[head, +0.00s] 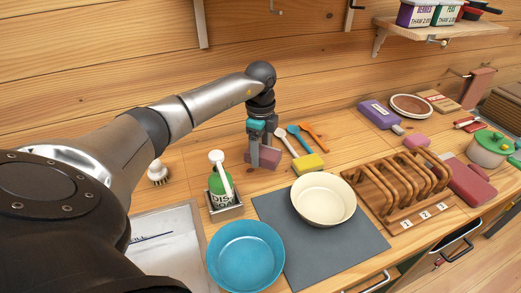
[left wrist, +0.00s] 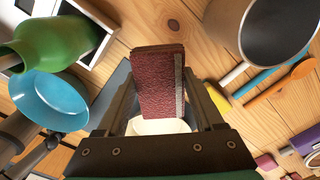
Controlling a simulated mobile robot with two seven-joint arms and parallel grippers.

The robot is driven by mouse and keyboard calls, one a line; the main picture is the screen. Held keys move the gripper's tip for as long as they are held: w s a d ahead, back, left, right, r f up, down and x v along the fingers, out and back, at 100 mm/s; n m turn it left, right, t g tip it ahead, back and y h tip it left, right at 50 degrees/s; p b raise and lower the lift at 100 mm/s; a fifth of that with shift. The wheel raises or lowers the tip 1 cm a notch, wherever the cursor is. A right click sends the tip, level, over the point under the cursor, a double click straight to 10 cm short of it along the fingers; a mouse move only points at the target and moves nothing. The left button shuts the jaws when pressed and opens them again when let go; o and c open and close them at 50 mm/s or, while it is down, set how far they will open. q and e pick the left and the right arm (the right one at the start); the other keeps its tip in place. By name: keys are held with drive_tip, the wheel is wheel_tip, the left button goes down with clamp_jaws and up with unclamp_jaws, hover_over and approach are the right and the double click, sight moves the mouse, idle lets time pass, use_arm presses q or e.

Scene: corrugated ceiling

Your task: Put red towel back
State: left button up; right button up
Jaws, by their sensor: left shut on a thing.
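My left gripper (head: 262,152) points down over the back of the counter, behind the yellow sponge. It is shut on a dark red, rough-textured folded block, which I take to be the red towel (left wrist: 159,85). In the left wrist view the towel is clamped between the two fingers and juts out past them. In the head view the towel (head: 268,160) looks mauve and is partly hidden by the fingers. I cannot tell whether it touches the counter. My right gripper is not in view.
The soap bottle (head: 220,182) stands to the left, the yellow sponge (head: 308,164) and spoons (head: 299,137) to the right. A wooden rack (head: 400,190) stands further right.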

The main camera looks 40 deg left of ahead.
use_arm(q)
drive_tip(key=shift+p, duration=0.35)
drive_tip(key=shift+f+b, duration=2.5)
drive_tip(key=shift+f, duration=1.6)
drive_tip(key=o, duration=1.2)
